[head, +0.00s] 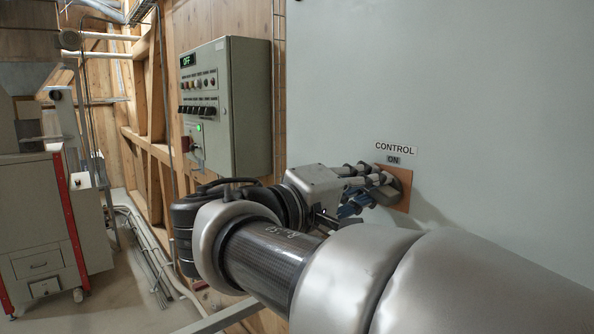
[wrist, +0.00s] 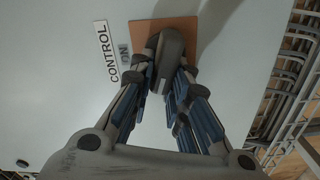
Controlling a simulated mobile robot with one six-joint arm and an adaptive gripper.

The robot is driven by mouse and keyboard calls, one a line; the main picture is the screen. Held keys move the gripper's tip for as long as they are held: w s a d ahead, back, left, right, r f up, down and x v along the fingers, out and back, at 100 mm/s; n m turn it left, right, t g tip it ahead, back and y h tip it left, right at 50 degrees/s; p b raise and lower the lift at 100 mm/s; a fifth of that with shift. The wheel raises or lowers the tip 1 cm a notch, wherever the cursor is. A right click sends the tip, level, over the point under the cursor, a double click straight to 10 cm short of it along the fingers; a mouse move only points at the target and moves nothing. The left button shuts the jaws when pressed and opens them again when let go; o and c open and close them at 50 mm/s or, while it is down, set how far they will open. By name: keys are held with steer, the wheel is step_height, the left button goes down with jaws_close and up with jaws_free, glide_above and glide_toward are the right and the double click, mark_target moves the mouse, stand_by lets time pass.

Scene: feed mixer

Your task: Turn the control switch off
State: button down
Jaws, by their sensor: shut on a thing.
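The control switch is a dark grey rounded handle (wrist: 169,62) on an orange-brown plate (wrist: 205,27), fixed to a pale grey panel. The plate also shows in the head view (head: 401,181). A CONTROL label (head: 395,148) sits above it, with a smaller ON label (head: 393,160) beneath. My gripper (wrist: 167,75) is shut on the handle, with its fingertips on either side of it. In the head view my gripper (head: 385,185) reaches the plate from the left and hides most of the switch.
A grey control box (head: 236,105) with buttons, knobs and a display reading OFF hangs on the wooden wall to the left. A grey cabinet with red edges (head: 55,230) stands at far left. Metal pipes (wrist: 290,80) run along the right in the wrist view.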

steer(key=shift+f+n+p, duration=0.25)
steer(key=shift+n+p, duration=0.7)
steer(key=shift+n, duration=0.85)
steer(key=c, duration=1.5)
jaws_free()
steer(key=shift+a, duration=0.1)
steer(key=v, duration=1.2)
